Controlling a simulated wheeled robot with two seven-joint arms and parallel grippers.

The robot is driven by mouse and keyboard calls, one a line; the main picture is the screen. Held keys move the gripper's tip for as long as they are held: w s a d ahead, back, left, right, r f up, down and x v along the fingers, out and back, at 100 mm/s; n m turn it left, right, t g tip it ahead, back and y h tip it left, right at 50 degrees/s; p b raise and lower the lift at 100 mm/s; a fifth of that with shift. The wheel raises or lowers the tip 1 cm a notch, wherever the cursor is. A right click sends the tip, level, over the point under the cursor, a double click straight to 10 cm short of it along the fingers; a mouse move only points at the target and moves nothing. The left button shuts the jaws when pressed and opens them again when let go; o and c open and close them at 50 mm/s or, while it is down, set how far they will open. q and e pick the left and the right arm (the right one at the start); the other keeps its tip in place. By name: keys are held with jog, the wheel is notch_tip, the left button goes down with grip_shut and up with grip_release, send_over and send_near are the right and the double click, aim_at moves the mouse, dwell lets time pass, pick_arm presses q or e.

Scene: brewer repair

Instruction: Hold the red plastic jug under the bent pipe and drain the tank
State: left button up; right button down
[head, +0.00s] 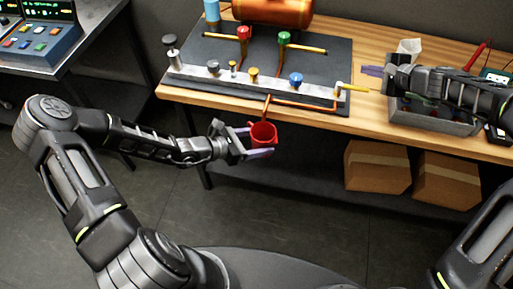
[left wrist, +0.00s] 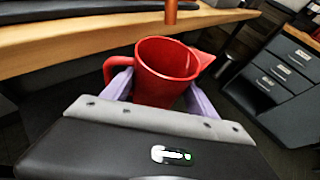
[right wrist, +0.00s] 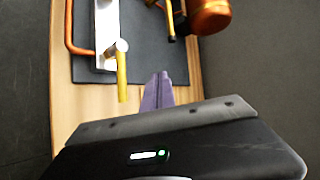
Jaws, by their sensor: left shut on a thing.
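My left gripper (head: 254,143) is shut on the red plastic jug (head: 263,135), which is upright and open at the top, in front of the bench edge. In the left wrist view the jug (left wrist: 168,70) sits between the purple fingers, its spout to the right. The bent copper pipe (head: 267,104) ends just above the jug; its lower end (left wrist: 171,12) shows over the rim. No stream shows. The copper tank (head: 272,11) is at the back. My right gripper (head: 373,71) is shut and empty, above the bench beside a yellow lever (right wrist: 121,76).
The manifold plate (head: 225,82) carries several knobs, with red (head: 243,33) and green (head: 285,37) valves behind it. A grey bin (head: 432,122) stands under my right arm. Cardboard boxes (head: 376,168) lie beneath the bench. The floor in front is clear.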

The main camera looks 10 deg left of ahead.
dwell(0.4)
jog(key=shift+f, duration=0.1)
dwell(0.8)
jog(key=shift+s+f, duration=0.15)
jog(key=shift+f, duration=0.9)
jog(key=shift+s+f, duration=0.15)
jog(key=shift+f, duration=0.85)
